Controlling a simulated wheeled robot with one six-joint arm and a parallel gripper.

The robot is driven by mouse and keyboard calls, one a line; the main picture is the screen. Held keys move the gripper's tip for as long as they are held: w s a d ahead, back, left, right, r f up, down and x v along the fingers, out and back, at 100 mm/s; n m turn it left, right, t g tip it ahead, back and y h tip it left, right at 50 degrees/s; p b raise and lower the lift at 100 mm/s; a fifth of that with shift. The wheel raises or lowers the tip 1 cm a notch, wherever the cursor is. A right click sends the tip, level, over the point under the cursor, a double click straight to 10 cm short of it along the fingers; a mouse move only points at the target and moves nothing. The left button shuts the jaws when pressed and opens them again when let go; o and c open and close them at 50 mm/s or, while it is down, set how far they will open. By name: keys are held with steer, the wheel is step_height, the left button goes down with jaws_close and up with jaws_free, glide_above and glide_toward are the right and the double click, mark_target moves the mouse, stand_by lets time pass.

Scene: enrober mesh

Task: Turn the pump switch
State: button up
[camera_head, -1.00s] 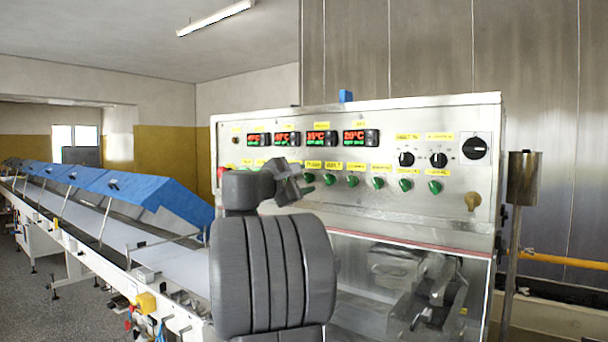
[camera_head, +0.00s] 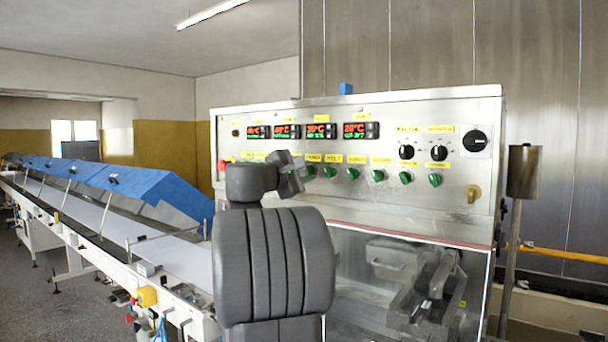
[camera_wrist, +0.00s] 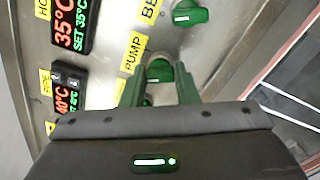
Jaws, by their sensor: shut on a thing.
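The pump switch (camera_wrist: 158,73) is a green rotary knob beside a yellow label reading PUMP (camera_wrist: 133,53) in the wrist view. My gripper (camera_wrist: 158,82) has one finger on each side of the knob and is shut on it. The fingers look greenish in this view and hide part of the knob. In the head view my gripper (camera_head: 290,178) is up against the steel control panel (camera_head: 400,110), at the row of green knobs. My own wrist hides the pump switch there.
Another green knob (camera_wrist: 189,14) sits close by in the wrist view. More green knobs (camera_head: 378,176) run to the right, below red-and-green temperature displays (camera_head: 320,131). A conveyor with blue covers (camera_head: 140,190) stands on the left. A metal post (camera_head: 523,175) stands at the right.

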steer(key=shift+f+m+b, duration=0.3)
steer(key=shift+m+b, duration=0.7)
steer(key=shift+b, duration=0.2)
steer(key=m+b, duration=0.6)
steer(key=shift+m, duration=0.4)
steer(key=shift+m+b, duration=0.8)
steer(key=shift+m, duration=0.6)
steer(key=shift+r, duration=0.1)
steer(key=o, duration=1)
